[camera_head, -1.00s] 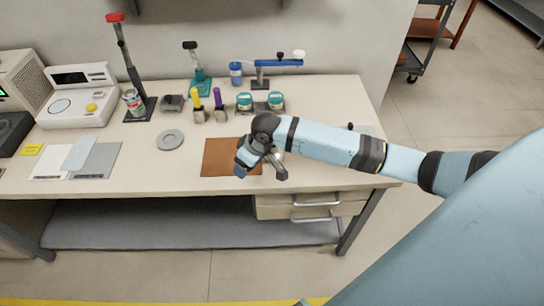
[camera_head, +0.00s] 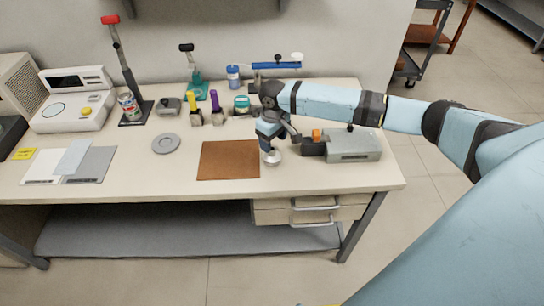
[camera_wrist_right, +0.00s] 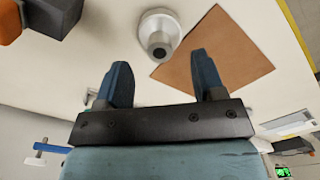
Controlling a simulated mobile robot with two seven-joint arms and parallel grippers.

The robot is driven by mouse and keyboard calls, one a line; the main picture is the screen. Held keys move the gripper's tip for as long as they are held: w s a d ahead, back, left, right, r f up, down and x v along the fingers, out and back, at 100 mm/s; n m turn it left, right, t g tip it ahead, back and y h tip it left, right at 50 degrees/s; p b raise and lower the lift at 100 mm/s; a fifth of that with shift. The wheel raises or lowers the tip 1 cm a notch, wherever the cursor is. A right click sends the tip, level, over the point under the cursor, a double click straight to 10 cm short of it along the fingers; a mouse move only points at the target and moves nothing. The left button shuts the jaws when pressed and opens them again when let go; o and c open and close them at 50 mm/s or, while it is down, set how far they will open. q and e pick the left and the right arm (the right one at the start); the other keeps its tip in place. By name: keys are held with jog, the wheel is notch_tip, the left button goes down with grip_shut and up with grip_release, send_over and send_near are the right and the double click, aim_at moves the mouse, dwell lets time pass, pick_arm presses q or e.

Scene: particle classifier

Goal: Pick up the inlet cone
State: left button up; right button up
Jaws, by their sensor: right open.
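The inlet cone appears to be the small silver piece (camera_head: 272,158) at the right edge of the brown mat (camera_head: 228,160). In the right wrist view it is a round metal piece with a narrow, dark-holed neck (camera_wrist_right: 160,36), beside the mat (camera_wrist_right: 215,52). My right gripper (camera_head: 268,141) is just above it, partly covering it in the head view. In the right wrist view the two blue fingers (camera_wrist_right: 161,64) are open and empty, with the cone ahead of the gap and not between them. My left gripper is not in view.
A grey box-shaped device (camera_head: 353,147) with an orange part stands close to the right of the gripper. A flat grey ring (camera_head: 166,143) lies left of the mat. Bottles and stands line the back. The front table strip is clear.

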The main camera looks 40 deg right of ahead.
aim_at(272, 155)
jog(key=shift+w+f, duration=0.15)
jog(key=shift+f, duration=1.25)
jog(key=shift+w+f, duration=0.15)
jog(key=shift+f, duration=1.2)
jog(key=c, duration=1.1)
